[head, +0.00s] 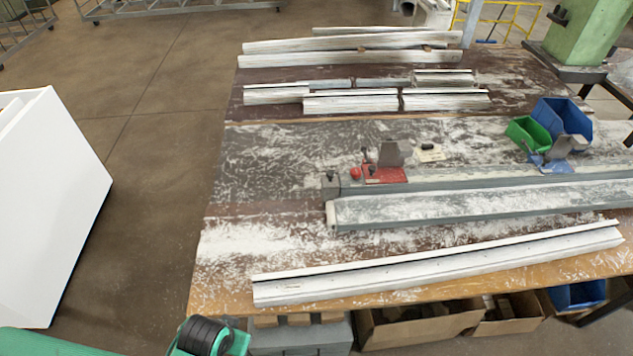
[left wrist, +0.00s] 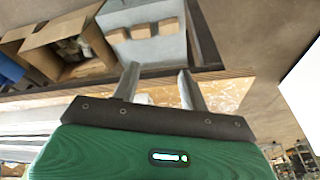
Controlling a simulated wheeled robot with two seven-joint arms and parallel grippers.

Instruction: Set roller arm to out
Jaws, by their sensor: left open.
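The clamp fixture stands on the bench, with a red base plate (head: 388,175), a grey upright block (head: 393,153) and a red knob (head: 355,174). A grey end block (head: 330,183) sits at the left end of the long profile rail (head: 480,203). I cannot tell which small part is the roller arm, or its position. My left gripper (left wrist: 158,84) shows in the left wrist view, open and empty, with two grey fingers apart. It is away from the fixture, near the bench's front edge. My right gripper is not in view.
A long white profile (head: 440,262) lies along the front of the bench (head: 215,290). Shorter profiles (head: 350,103) lie at the back. Blue (head: 563,118) and green (head: 527,133) bins stand at right. Cardboard boxes (head: 420,325) sit below the front edge. A white cabinet (head: 50,200) stands left.

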